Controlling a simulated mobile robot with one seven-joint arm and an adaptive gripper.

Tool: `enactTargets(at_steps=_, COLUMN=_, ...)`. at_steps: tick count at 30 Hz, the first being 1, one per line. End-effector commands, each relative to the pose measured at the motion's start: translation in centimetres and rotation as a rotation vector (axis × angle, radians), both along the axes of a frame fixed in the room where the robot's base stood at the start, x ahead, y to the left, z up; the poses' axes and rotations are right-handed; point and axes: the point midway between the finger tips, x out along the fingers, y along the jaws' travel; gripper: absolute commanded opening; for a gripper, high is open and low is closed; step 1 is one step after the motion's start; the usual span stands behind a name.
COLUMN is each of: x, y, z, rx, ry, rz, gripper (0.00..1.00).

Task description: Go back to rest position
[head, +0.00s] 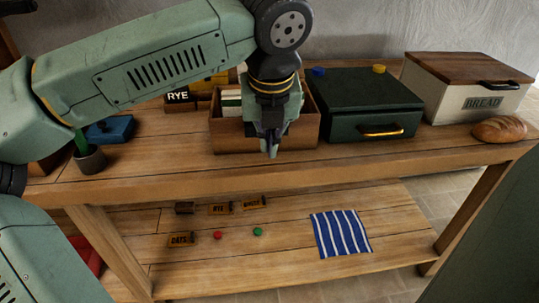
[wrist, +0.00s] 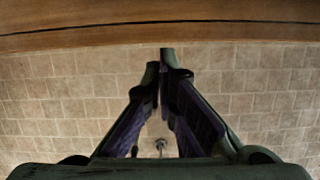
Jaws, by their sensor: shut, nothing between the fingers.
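My gripper (head: 270,150) points down in the head view, in front of the wooden box on the workbench. Its fingers are together with nothing between them. In the wrist view my gripper (wrist: 163,60) shows its two fingers meeting at the tips, over the tiled floor. The bench's wooden edge (wrist: 100,33) crosses the top of that view. My arm reaches in from the left in the head view.
On the bench top (head: 170,160) stand a wooden box (head: 225,134), a dark green chest (head: 365,105) with a brass handle, a bread box (head: 470,85) and a loaf (head: 500,129). The lower shelf (head: 290,270) holds small labelled blocks and a striped cloth (head: 341,233).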

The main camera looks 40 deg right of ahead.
Motion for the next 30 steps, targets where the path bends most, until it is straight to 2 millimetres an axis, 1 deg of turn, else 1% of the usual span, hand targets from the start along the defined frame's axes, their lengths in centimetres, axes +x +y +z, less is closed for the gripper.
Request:
enactTargets(at_steps=3, x=-0.6, y=0.4, z=2.4, rx=0.000, ry=-0.002, rz=0.003, gripper=0.00)
enactTargets(at_steps=6, x=-1.0, y=0.7, z=3.9, rx=0.001, ry=0.000, rz=0.001, gripper=0.00)
enactTargets(at_steps=9, x=-1.3, y=0.9, z=5.0, rx=0.000, ry=0.000, rz=0.002, gripper=0.00)
enactTargets(at_steps=14, x=-1.5, y=1.0, z=5.7, rx=0.002, ry=0.002, rz=0.001, gripper=0.00)
enactTargets(at_steps=20, x=-1.5, y=1.0, z=5.8, rx=0.000, ry=0.004, rz=-0.002, gripper=0.00)
enactTargets(at_steps=21, x=-1.8, y=0.8, z=5.8, rx=-0.018, ry=0.016, rz=-0.020, gripper=0.00)
enactTargets(at_steps=23, x=-2.7, y=0.4, z=5.9, rx=-0.070, ry=0.050, rz=-0.069, gripper=0.00)
enactTargets(at_steps=26, x=-5.4, y=-0.8, z=7.2, rx=-0.240, ry=0.143, rz=-0.219, gripper=0.00)
enactTargets(at_steps=29, x=-9.3, y=-1.1, z=10.8, rx=-0.512, ry=0.243, rz=-0.417, gripper=0.00)
enactTargets(at_steps=30, x=-10.8, y=-0.7, z=12.9, rx=-0.636, ry=0.272, rz=-0.494, gripper=0.00)
